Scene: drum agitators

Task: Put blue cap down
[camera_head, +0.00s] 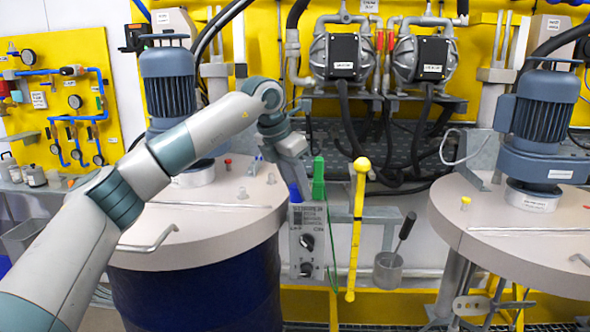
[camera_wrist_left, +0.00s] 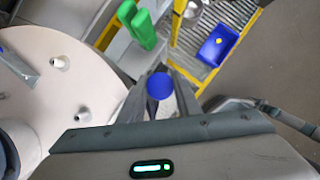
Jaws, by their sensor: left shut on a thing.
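My left gripper (camera_head: 297,180) is over the grey control box (camera_head: 309,245) between the two drums. It is shut on the blue cap (camera_head: 295,193), which shows just below the fingertips at the box's top left. In the left wrist view the round blue cap (camera_wrist_left: 159,86) sits between the fingers of my left gripper (camera_wrist_left: 160,92). I cannot tell whether the cap touches the box. A green piece (camera_head: 318,178) stands upright just right of the gripper; it also shows in the wrist view (camera_wrist_left: 143,27). My right gripper is not in view.
The left drum lid (camera_head: 215,221) carries a motor (camera_head: 168,85), a red cap (camera_head: 228,161) and bare stubs. A yellow bar (camera_head: 356,230) and a metal cup (camera_head: 388,270) hang right of the box. The right drum lid (camera_head: 480,240) has a yellow cap (camera_head: 466,200).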

